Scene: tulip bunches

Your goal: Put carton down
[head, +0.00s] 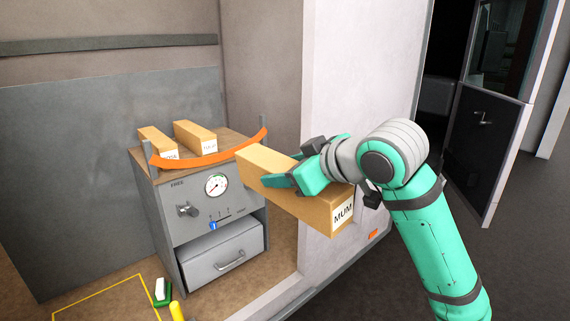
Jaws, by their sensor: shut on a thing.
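A long tan carton (318,209) with a white label reading "MUM" on its near end is in the head view, right of the middle. My gripper (287,180) is shut on this carton, coming over it from the right. The carton is tilted in the picture and appears held in the air, in front of and to the right of a grey cabinet. The carton's far end is close to the cabinet's orange strap in the picture; I cannot tell whether they touch. The far finger is partly hidden.
The grey cabinet (178,222) has a gauge, a knob and a drawer (222,262) that looks slightly open. Two labelled cartons (157,143) (195,136) lie on its brown top behind the orange strap (210,156). A white wall edge stands right. A yellow outline (97,294) marks the floor.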

